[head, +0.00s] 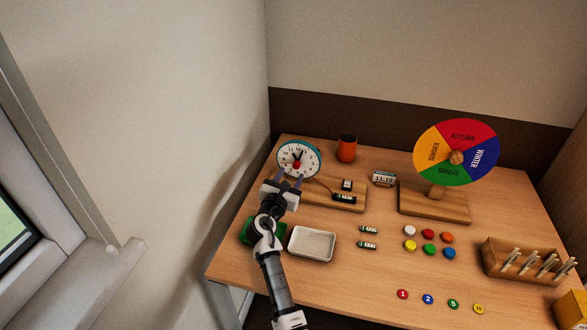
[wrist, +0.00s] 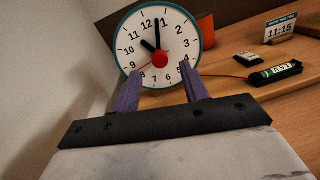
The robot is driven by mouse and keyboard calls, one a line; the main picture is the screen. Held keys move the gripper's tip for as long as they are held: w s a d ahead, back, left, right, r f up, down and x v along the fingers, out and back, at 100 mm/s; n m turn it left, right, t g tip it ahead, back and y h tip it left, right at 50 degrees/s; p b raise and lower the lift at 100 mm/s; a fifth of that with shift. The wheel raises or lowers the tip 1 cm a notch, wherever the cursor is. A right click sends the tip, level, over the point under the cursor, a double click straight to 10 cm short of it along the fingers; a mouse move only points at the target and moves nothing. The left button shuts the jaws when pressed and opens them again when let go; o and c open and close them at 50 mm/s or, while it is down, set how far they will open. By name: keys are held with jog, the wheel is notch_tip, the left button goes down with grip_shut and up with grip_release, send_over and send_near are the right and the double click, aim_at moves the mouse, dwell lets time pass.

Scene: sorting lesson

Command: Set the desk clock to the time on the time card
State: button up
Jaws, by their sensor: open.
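The desk clock (head: 291,150) stands at the back left of the desk, with a white dial, teal rim and red centre knob (wrist: 160,60). In the wrist view the dial (wrist: 137,62) shows a long black hand pointing up between 12 and 1. A shorter black hand points up and left, around 10 to 11. A thin red hand points lower left. The time card (head: 384,178) reads 11:15, also in the wrist view (wrist: 281,28). My gripper (head: 291,181) is open and empty in front of the clock's lower part. Its purple fingers (wrist: 159,81) are spread below the knob.
An orange cup (head: 347,150) stands behind. A white tray (head: 312,258) is near my arm. A season wheel (head: 470,137), loose batteries and coloured discs lie right.

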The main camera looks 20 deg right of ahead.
aim_at(295, 167)
jog(key=shift+x, duration=2.05)
grip_shut()
